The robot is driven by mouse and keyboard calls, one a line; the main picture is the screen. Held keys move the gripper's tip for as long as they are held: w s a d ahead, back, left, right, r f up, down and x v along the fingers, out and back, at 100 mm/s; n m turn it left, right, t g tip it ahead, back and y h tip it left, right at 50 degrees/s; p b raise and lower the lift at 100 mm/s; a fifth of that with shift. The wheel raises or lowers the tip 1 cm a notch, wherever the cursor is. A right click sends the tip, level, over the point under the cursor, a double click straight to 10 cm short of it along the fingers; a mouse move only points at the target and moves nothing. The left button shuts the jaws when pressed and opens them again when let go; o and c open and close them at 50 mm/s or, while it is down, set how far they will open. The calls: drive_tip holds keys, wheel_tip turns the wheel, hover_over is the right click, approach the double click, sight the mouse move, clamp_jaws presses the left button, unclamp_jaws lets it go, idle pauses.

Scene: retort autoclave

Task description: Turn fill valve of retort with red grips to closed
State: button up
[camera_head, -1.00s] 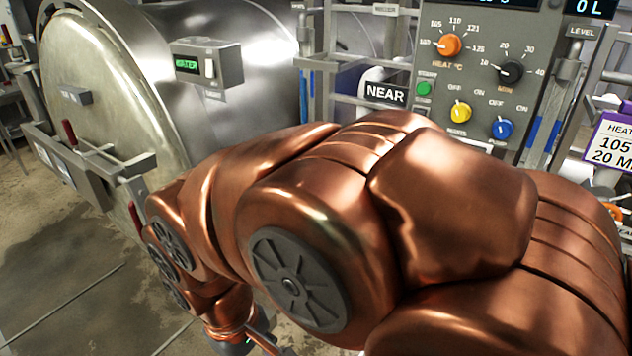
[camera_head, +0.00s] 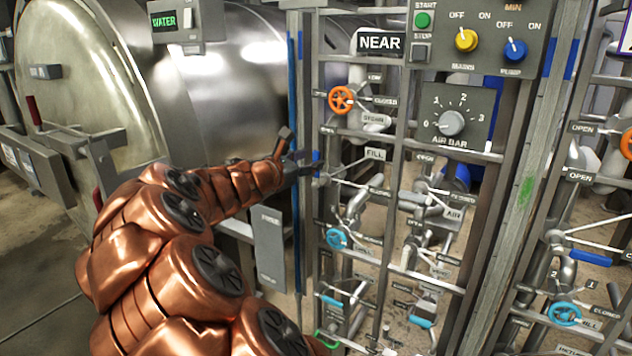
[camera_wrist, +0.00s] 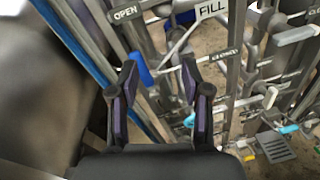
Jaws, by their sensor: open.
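The retort with red grips (camera_head: 32,108) is at the left of the head view, beside the NEAR pipe rack. The FILL sign (camera_head: 375,154) hangs on that rack and also shows in the wrist view (camera_wrist: 212,9). A blue lever grip (camera_wrist: 142,70) is below the OPEN sign (camera_wrist: 126,12), beside my left fingertip. It shows as a small blue patch in the head view (camera_head: 316,162). The fill valve's body is partly hidden among the pipes. My gripper (camera_wrist: 158,80) is open and empty, its fingers pointing toward the rack; whether they touch the grip is unclear.
Rack uprights and a blue-striped post (camera_head: 293,75) stand close to my gripper. An orange handwheel (camera_head: 341,99) is above the FILL sign and a light-blue one (camera_head: 339,238) below. The control panel (camera_head: 480,35) is at upper right. Another rack with a blue lever (camera_head: 590,257) stands right.

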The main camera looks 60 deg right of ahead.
sight(315, 158)
drive_tip(key=shift+w+d+f+n+t+h+b, duration=0.15)
drive_tip(key=shift+w+d+f+n+t+b, duration=0.4)
drive_tip(key=shift+d, duration=1.2)
drive_tip(key=shift+w+d+f+n+h+b, duration=0.15)
drive_tip(key=shift+w+d+f+n, duration=0.65)
drive_tip(key=shift+d, duration=0.95)
drive_tip(key=shift+w+d+f+n+t+h+b, duration=0.2)
drive_tip(key=shift+w+d+f+n+b, duration=0.45)
drive_tip(key=shift+d, duration=1.1)
drive_tip(key=shift+w+r, duration=0.2)
clamp_jaws()
